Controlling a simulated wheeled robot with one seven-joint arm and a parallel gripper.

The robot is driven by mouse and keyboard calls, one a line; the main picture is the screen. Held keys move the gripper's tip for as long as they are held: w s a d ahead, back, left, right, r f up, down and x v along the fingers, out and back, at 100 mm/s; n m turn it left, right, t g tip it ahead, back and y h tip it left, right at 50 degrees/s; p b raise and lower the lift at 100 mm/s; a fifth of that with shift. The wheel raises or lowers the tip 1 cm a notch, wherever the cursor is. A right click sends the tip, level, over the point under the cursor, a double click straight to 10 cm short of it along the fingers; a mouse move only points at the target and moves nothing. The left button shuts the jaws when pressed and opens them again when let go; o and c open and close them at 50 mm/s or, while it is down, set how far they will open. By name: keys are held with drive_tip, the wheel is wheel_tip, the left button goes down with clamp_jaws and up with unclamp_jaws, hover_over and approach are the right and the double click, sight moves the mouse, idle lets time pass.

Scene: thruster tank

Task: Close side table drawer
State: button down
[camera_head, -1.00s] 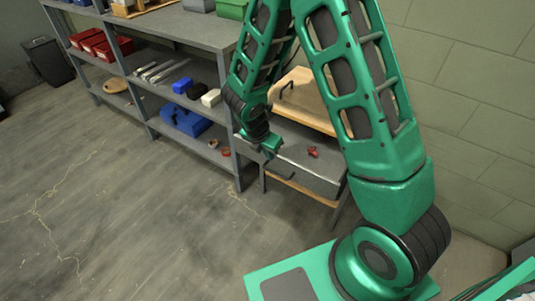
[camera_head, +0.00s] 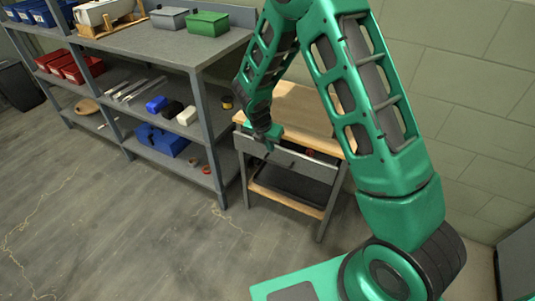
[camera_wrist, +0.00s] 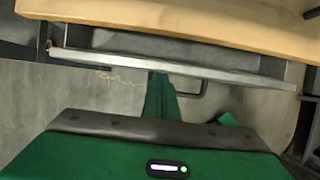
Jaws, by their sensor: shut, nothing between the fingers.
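The side table (camera_head: 300,105) has a pale wooden top and stands right of the shelving in the head view. Its grey drawer (camera_head: 300,166) is slightly open, with a narrow gap behind the front and a bit of a red item (camera_head: 309,153) showing inside. In the wrist view the drawer's front edge (camera_wrist: 170,66) stands out from under the wooden top (camera_wrist: 190,18), and a dark bar handle (camera_wrist: 192,94) projects from it. My gripper (camera_head: 268,144) is shut and empty, at the left part of the drawer front. I cannot tell if it touches the front.
Grey metal shelving (camera_head: 180,45) with bins and blocks stands close on the left of the table. A lower table shelf (camera_head: 285,199) holds a dark tray (camera_head: 290,182). A block wall (camera_head: 440,80) is behind. The floor (camera_head: 120,230) in front is clear.

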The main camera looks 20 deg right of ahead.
drive_tip(key=shift+w+d, duration=0.9)
